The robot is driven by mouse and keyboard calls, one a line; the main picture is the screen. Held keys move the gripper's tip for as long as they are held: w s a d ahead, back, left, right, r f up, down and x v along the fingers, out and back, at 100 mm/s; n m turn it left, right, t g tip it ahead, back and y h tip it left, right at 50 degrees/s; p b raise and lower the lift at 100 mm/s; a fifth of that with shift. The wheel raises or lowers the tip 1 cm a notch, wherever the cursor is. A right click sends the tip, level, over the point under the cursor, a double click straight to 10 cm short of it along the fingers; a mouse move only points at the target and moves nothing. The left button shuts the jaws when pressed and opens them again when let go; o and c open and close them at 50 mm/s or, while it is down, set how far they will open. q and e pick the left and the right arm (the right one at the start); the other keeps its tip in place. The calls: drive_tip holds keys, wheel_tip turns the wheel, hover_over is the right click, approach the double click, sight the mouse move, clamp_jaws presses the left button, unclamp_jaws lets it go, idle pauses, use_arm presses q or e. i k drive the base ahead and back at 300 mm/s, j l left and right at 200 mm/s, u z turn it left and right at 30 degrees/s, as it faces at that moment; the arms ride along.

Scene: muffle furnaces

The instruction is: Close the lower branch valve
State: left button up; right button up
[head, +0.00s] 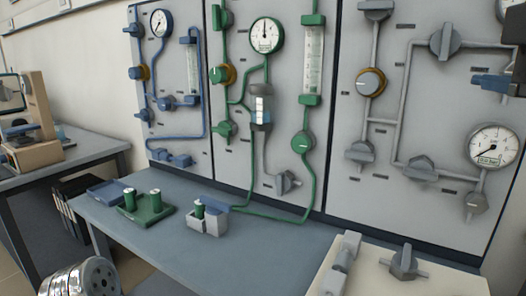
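The right grey panel (350,190) carries grey pipes that split into an upper and a lower branch. A grey valve knob (421,168) sits on the lower branch, left of a round gauge (492,146); it looks like the lower branch valve, but the labels are too small to read. Another grey knob (445,42) sits on the upper branch. Further grey knobs are at the lower left (360,152) and below the gauge (475,203). Whether the valves are open or closed I cannot tell.
A blue-grey bench (240,255) stands below the panels, with a green tray (145,215), a blue tray (108,192) and a grey holder (207,222). A pale box top (375,285) with a grey knob (404,263) is at the lower right. The bench's middle is clear.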

sight(419, 170)
drive_tip(key=k+j, duration=1)
drive_tip(key=j, duration=0.15)
